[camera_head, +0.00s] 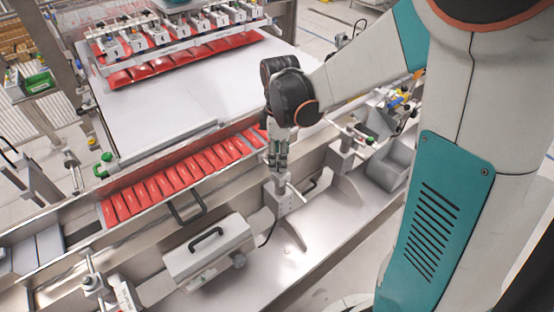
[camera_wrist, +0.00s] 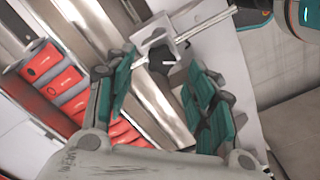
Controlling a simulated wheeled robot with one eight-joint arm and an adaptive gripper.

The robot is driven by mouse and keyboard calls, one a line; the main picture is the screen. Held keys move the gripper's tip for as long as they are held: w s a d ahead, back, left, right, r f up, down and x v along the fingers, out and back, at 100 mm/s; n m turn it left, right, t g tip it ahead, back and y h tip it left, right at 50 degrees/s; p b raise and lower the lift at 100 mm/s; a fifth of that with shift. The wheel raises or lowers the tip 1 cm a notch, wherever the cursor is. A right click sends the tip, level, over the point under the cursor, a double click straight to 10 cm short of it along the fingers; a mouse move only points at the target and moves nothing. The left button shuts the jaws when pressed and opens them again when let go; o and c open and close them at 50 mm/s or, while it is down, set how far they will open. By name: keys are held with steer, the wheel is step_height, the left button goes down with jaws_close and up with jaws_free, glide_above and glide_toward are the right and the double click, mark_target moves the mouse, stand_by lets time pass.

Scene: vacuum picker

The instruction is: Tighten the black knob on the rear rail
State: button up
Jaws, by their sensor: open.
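My gripper (camera_head: 277,163) points down over the near side of the machine, just above a metal clamp block (camera_head: 282,196) beside the row of red packs. In the wrist view, its two teal-padded fingers (camera_wrist: 165,78) are apart with a clear gap. A dark knob-like part (camera_wrist: 160,57) shows between and beyond the fingertips, against a light metal bracket (camera_wrist: 157,37) on a rod. I cannot tell whether either finger touches it. In the head view, I cannot make out this dark part; my gripper covers that area.
Red packs (camera_head: 165,185) lie in a channel left of my gripper. A grey box with a black handle (camera_head: 210,247) stands in front. A suction-cup head (camera_head: 175,38) holds red packs above a white surface (camera_head: 185,95). A grey bin (camera_head: 390,163) is at right.

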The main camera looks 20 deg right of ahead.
steer(key=shift+f, duration=1.45)
steer(key=c, duration=1.1)
steer(key=shift+o, duration=0.2)
